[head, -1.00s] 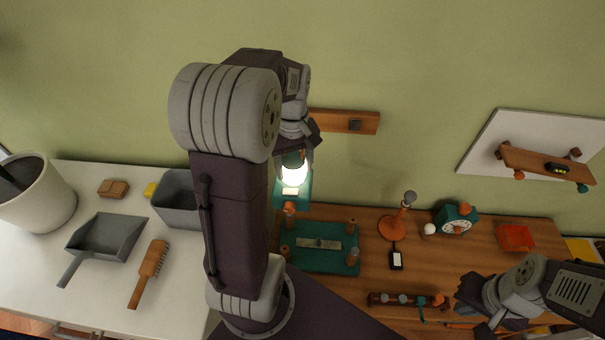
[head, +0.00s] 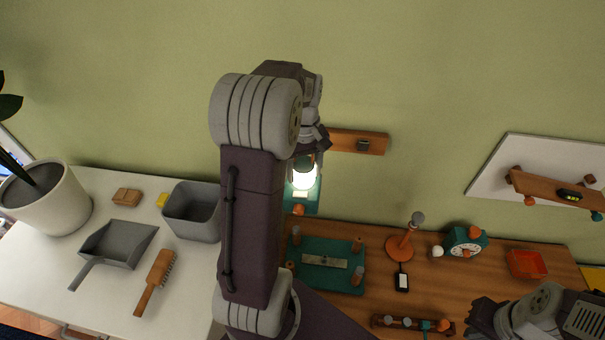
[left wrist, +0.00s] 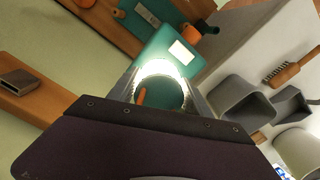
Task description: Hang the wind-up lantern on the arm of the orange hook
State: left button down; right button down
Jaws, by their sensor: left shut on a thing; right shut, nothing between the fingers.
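The wind-up lantern (head: 304,181) has a teal body and a bright glowing lamp. It hangs below my left gripper (head: 309,158), which is shut on it in front of the wall. In the left wrist view the lantern (left wrist: 166,48) shows its teal base, a pale label and an orange knob on one side. A small orange piece (left wrist: 141,97) shows by the lamp; I cannot tell whether it belongs to the lantern. I cannot make out the orange hook; my left arm covers part of the wall rail. My right gripper (head: 482,320) is shut and empty at lower right, partly cut off.
A wooden wall rail (head: 345,139) with a grey block (head: 363,145) is beside the lantern. Below are a teal pegged board (head: 345,280), an orange stand (head: 400,246) and a teal clock (head: 465,241). A grey bin (head: 192,212) stands left. A wall shelf (head: 555,190) is at right.

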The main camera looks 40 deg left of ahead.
pick_arm(q)
jog(key=shift+w+a, duration=0.6)
jog(key=shift+w, duration=0.1)
jog(key=w+f, duration=0.1)
jog(key=w+a+p, duration=0.1)
jog(key=w+a+f, duration=0.1)
jog(key=w, duration=0.1)
jog(key=shift+f, duration=0.35)
jog(key=shift+f, duration=0.2)
jog(key=shift+c, duration=1.9)
grip_release()
jog(key=shift+s, duration=0.1)
